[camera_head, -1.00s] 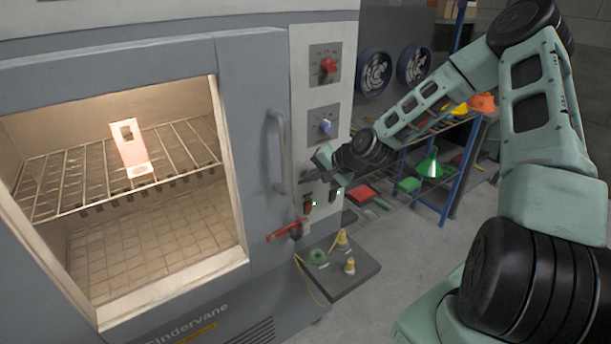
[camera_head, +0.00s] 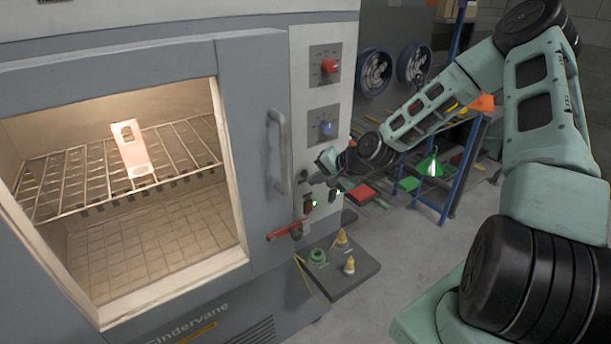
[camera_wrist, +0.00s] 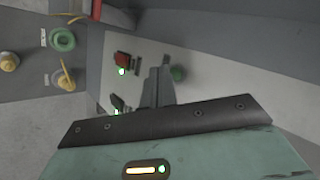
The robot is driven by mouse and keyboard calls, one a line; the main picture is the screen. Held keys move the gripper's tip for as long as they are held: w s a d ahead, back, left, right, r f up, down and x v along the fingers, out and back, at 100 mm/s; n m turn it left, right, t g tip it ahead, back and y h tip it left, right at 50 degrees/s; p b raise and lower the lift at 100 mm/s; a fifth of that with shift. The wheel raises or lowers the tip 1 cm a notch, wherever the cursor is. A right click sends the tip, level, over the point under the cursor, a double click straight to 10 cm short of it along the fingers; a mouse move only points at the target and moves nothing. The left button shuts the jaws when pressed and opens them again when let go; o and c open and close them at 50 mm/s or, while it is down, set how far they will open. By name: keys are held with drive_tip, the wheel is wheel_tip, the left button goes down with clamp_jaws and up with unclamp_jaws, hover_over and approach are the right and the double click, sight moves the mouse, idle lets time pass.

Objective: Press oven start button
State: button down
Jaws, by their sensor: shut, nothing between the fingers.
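The oven (camera_head: 262,75) stands on the left with its control panel (camera_head: 330,90) facing my arm. My gripper (camera_head: 315,180) is shut and empty, held close to the lower panel. In the wrist view its fingertips (camera_wrist: 160,72) point at the panel, just left of a round green button (camera_wrist: 178,73). I cannot tell whether they touch the panel. No label on the green button is readable.
A red knob (camera_head: 329,66) and a blue knob (camera_head: 326,127) sit higher on the panel. A door handle (camera_head: 278,150) and a red lever (camera_head: 284,231) are left of my gripper. A grey shelf (camera_head: 350,285) with small fittings juts out below.

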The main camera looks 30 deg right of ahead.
drive_tip(key=s+p, duration=0.1)
drive_tip(key=s, duration=0.4)
drive_tip(key=shift+d, duration=0.1)
idle(0.9)
drive_tip(key=s+a+n+g+h, duration=0.2)
drive_tip(key=s+a+n+g, duration=0.25)
drive_tip(key=s+n, duration=0.2)
drive_tip(key=s+a+r+n+g+h, duration=0.1)
drive_tip(key=s+a+r+n, duration=0.1)
drive_tip(key=s+r, duration=0.35)
drive_tip(key=s+a+r+n+g+h, duration=0.1)
drive_tip(key=s+a+r+n, duration=0.15)
drive_tip(key=r, duration=0.55)
drive_tip(key=s+a+f+n+g+b, duration=0.1)
drive_tip(key=s+a+n, duration=0.6)
drive_tip(key=s+a, duration=0.7)
drive_tip(key=a+g+b, duration=0.1)
drive_tip(key=a+b, duration=0.1)
drive_tip(key=a, duration=0.2)
drive_tip(key=shift+f, duration=0.3)
